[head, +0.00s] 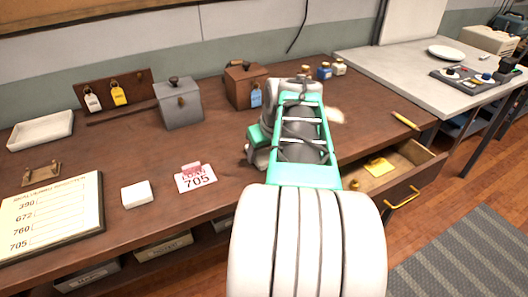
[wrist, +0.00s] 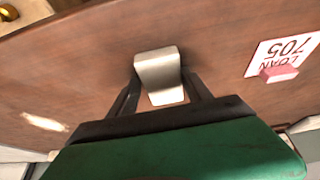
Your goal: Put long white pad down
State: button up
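My gripper (wrist: 160,82) points down over the brown wooden desk in the wrist view. In the head view my arm hides the gripper and the pad. The desk top (head: 225,215) shows around my arm.
A LOAN 705 card (head: 197,181) with a pink piece lies left of my arm, near a small white block (head: 137,194) and a number list (head: 50,215). Grey (head: 180,103) and brown (head: 245,85) boxes stand behind. An open drawer (head: 395,180) is at right.

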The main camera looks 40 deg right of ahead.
jog(key=shift+s+a+f, duration=0.1)
jog(key=shift+a+f, duration=0.1)
jog(key=shift+f, duration=0.3)
jog(key=shift+s+a+f, duration=0.1)
jog(key=shift+a+f, duration=0.05)
jog(key=shift+f, duration=0.3)
jog(key=shift+r, duration=0.15)
jog(key=w+d+p+v, duration=0.1)
jog(key=p+v, duration=0.2)
jog(key=v, duration=1)
jog(key=shift+a+r, duration=0.2)
jog(key=shift+r, duration=0.25)
jog(key=shift+w+a, duration=0.1)
jog(key=shift+w, duration=0.05)
jog(key=w+a+n+y+p, duration=0.1)
jog(key=w+a+p, duration=0.35)
jog(key=a, duration=0.55)
jog(key=s+a+f+n+p, duration=0.1)
jog(key=s+a+f+p, duration=0.1)
jog(key=a, duration=0.5)
jog(key=s+a+f+n+g+p, duration=0.1)
jog(key=s+a+f+p, duration=0.1)
jog(key=a, duration=0.6)
jog(key=shift+s+a+p, duration=0.3)
jog(key=shift+a+p, duration=0.05)
jog(key=shift+p, duration=0.35)
